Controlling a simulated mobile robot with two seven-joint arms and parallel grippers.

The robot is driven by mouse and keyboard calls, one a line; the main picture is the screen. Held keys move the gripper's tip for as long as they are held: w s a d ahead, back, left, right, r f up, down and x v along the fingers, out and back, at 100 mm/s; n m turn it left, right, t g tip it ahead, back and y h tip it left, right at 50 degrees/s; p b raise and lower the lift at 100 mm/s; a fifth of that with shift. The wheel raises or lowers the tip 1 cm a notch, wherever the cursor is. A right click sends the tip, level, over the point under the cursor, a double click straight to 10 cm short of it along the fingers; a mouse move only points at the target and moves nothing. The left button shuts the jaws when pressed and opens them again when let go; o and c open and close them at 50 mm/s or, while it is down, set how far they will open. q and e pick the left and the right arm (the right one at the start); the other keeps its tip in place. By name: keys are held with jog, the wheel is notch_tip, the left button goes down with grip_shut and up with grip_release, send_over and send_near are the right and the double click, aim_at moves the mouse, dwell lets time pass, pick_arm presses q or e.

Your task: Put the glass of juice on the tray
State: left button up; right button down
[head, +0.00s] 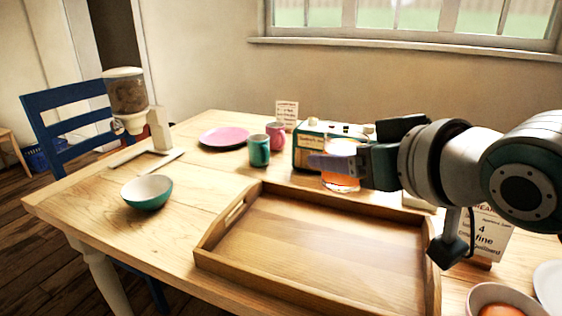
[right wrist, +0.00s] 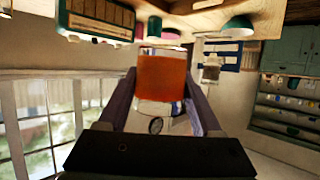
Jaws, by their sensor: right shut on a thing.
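The glass of juice (head: 341,180) is a clear glass with orange juice, in the head view behind the far edge of the tray. My right gripper (head: 338,163) is shut on the glass, and its arm comes in from the right. In the right wrist view the glass (right wrist: 161,77) sits between the two fingers (right wrist: 158,100). The head view does not clearly show whether its base touches the table. The wooden tray (head: 322,242) lies empty at the front of the table, with raised sides and a handle slot at left. My left gripper is not in view.
A green radio-like box (head: 310,150) stands just behind the glass. A teal mug (head: 259,151), pink mug (head: 276,134) and pink plate (head: 223,137) are farther left. A teal bowl (head: 147,191) stands left of the tray. A sign (head: 487,236) and a bowl (head: 500,298) are at right.

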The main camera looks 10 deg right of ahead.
notch_tip(320, 180, down, 13)
jog(key=b, duration=0.4)
jog(key=shift+f+b, duration=1)
jog(key=shift+f, duration=1.05)
jog(key=shift+f, duration=0.1)
jog(key=shift+c, duration=0.3)
grip_release()
